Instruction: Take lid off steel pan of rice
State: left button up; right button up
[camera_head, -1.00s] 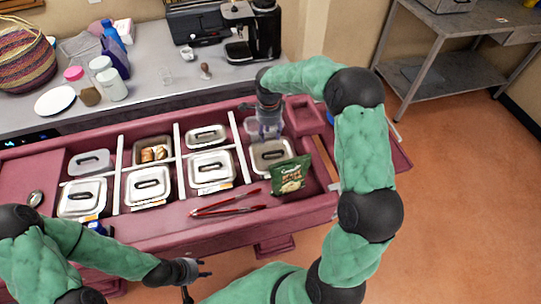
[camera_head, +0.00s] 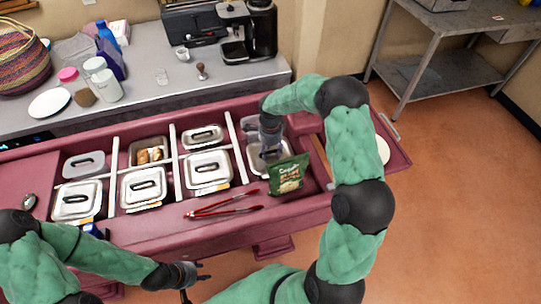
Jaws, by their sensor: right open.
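Several steel pans with black-handled lids sit in the counter's compartments. The rightmost lidded pan (camera_head: 257,164) is partly hidden by a green packet and my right gripper; the lids hide the contents, so I cannot tell which pan holds rice. My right gripper (camera_head: 270,148) is open, over this pan's lid close to its handle; I cannot tell whether it touches. Other lidded pans are at front middle (camera_head: 208,171), front left (camera_head: 143,187) and far left (camera_head: 76,201). My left gripper (camera_head: 200,279) is open and empty in front of the counter.
A green packet (camera_head: 288,176) stands at the right pan's front corner. Red tongs (camera_head: 222,206) lie on the front ledge. An open pan (camera_head: 149,152) holds brown food. A round white item (camera_head: 383,150) is at the counter's right end. A coffee machine (camera_head: 232,42) stands behind.

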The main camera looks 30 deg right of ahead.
jog(key=shift+f, duration=0.25)
grip_shut()
